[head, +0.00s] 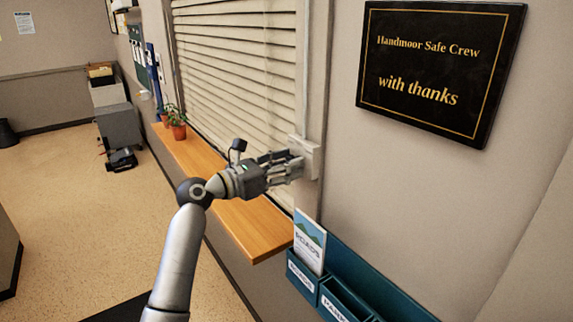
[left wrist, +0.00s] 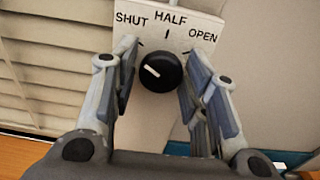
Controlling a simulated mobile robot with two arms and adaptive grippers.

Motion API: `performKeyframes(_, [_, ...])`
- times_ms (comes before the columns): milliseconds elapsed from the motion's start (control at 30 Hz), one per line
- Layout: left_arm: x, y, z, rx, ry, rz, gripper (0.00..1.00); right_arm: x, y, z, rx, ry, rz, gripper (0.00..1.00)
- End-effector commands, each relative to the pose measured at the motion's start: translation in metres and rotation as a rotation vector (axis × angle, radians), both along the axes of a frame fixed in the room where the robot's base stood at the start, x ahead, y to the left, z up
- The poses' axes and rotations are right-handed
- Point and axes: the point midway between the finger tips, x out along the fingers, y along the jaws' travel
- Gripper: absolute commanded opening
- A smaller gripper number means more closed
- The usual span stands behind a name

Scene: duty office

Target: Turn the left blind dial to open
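The dial is a round black knob (left wrist: 160,74) on a pale plate (left wrist: 168,22) marked SHUT, HALF and OPEN. Its short white pointer line slants toward the upper left, on the SHUT side. In the head view the plate (head: 311,158) is on the wall at the window's right edge, and the knob is hidden by my fingers. My left gripper (head: 291,165) is at the plate. In the left wrist view its fingers (left wrist: 160,68) are spread on both sides of the knob, and I cannot tell whether the right one touches it. The window blind (head: 235,65) has its slats closed. My right gripper is not in view.
A wooden sill (head: 255,228) runs below the blind, with potted plants (head: 178,125) at its far end. A teal leaflet rack (head: 350,285) is on the wall below the plate. A black plaque (head: 440,70) hangs to the right. The floor (head: 70,220) at left is largely clear.

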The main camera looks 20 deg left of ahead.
Motion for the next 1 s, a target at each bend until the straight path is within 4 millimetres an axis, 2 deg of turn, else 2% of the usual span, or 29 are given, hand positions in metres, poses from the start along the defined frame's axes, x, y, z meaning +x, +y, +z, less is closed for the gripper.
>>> performKeyframes(33, [-0.0001,0.0002,0.0000,0.000,0.000,0.000,0.30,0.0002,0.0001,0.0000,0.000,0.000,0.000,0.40])
performKeyframes(200, [-0.0001,0.0003,0.0000,0.000,0.000,0.000,0.09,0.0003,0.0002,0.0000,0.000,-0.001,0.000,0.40])
performKeyframes(567, [0.0000,0.0005,0.0001,0.049,-0.035,0.000,0.08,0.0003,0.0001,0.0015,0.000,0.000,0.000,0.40])
performKeyframes(1000, [0.0004,0.0011,-0.0003,0.321,-0.247,-0.001,0.08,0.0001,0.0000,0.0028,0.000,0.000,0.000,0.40])
